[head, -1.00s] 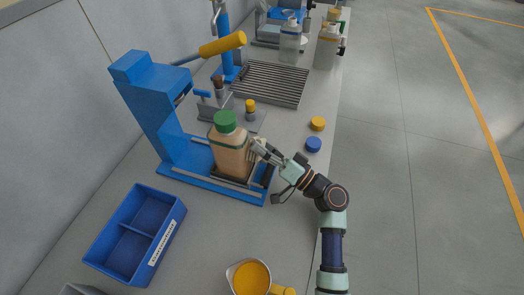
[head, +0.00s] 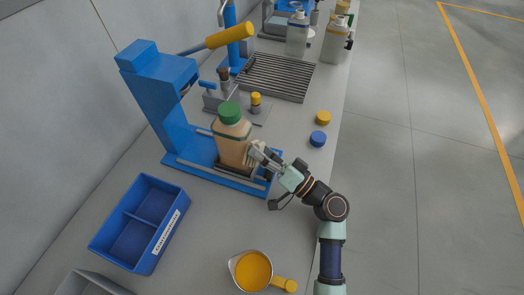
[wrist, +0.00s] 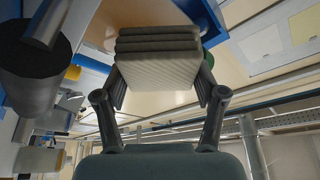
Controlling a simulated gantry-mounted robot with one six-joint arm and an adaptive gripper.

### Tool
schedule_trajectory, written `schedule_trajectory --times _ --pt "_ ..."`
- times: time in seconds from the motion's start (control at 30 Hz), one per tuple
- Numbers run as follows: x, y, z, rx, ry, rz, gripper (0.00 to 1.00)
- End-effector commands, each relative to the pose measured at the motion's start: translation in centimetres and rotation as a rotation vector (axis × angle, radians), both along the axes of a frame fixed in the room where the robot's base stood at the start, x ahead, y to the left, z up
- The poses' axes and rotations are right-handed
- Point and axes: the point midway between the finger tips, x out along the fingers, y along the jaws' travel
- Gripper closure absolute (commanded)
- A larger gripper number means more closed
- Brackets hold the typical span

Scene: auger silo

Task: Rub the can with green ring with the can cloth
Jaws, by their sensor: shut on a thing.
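The can with green ring (head: 233,149) is a tan, squarish container with a green cap and a green band below its shoulder. It stands upright in the base of a blue press in the head view. My gripper (head: 257,154) is at the can's right side, shut on the can cloth (wrist: 158,60). The cloth is a pale, ribbed, folded pad in the wrist view, held between both fingers (wrist: 160,92). In the head view the cloth appears against the can's lower right side; exact contact is hard to tell.
The blue press (head: 156,70) with a yellow-gripped lever (head: 229,36) rises behind the can. A blue divided bin (head: 171,240) and a jug of yellow contents (head: 253,271) are nearer. Yellow (head: 323,118) and blue (head: 318,139) caps lie right. A slatted grate (head: 274,77) is beyond.

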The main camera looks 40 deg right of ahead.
Motion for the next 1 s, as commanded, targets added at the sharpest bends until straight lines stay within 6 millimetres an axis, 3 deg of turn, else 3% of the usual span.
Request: schedule_trajectory --times 0.43,0.8,1.0 --pt "1.9 -3.4 -0.1 -0.001 0.000 0.000 0.58" --pt "2.2 -3.2 0.0 0.001 0.001 0.000 0.58" --pt "1.4 -1.5 0.0 0.002 0.002 0.002 0.58"
